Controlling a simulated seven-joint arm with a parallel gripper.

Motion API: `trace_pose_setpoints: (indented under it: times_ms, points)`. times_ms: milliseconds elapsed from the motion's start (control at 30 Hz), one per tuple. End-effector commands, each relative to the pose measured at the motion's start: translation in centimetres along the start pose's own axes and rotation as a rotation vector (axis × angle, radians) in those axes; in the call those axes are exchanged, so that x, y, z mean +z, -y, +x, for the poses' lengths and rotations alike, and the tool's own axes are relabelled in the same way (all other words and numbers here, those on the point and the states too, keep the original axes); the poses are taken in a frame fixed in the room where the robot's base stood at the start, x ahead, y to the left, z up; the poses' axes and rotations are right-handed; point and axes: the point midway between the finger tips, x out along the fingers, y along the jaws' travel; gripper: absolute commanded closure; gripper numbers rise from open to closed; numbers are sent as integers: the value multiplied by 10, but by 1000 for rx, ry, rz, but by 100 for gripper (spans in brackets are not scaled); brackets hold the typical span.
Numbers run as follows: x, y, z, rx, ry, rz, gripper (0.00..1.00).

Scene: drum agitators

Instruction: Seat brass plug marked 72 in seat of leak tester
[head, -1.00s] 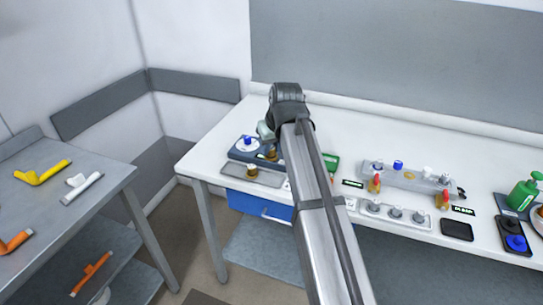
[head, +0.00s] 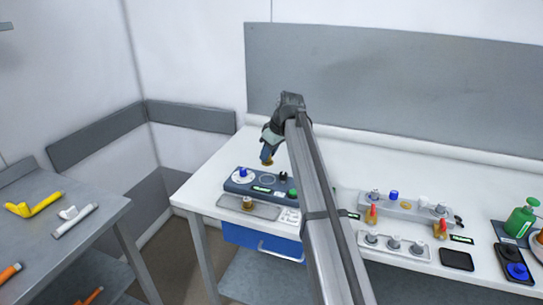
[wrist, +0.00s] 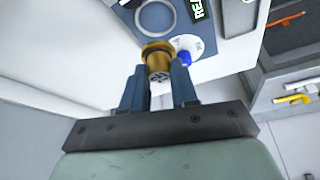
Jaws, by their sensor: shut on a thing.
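My gripper (head: 266,154) is shut on a brass plug (wrist: 157,56), held between its two fingers in the wrist view. The plug also shows below the fingers in the head view (head: 267,162), raised above the leak tester. I cannot read its number. The leak tester (head: 233,187) is a dark blue-grey box on the bench. Its round seat (head: 267,180) looks empty, and the seat ring shows beyond the plug in the wrist view (wrist: 156,17). A second brass plug (head: 248,203) stands on a grey tray (head: 268,212) in front of the tester; its mark is unreadable.
The tester has a white dial with a blue knob (head: 243,173), a lit display (head: 262,189) and a green button (head: 292,193). A grey fixture (head: 376,207) with taps stands to the right. My arm hides part of the bench.

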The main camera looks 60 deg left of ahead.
Motion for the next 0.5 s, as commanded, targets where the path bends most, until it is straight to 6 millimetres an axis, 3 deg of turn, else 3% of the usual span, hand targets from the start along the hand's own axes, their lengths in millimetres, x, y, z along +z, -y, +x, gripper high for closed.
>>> trace_pose_setpoints:
  times_ms: [500]
  points:
    - [6,1,13,-17,0,-39,100]
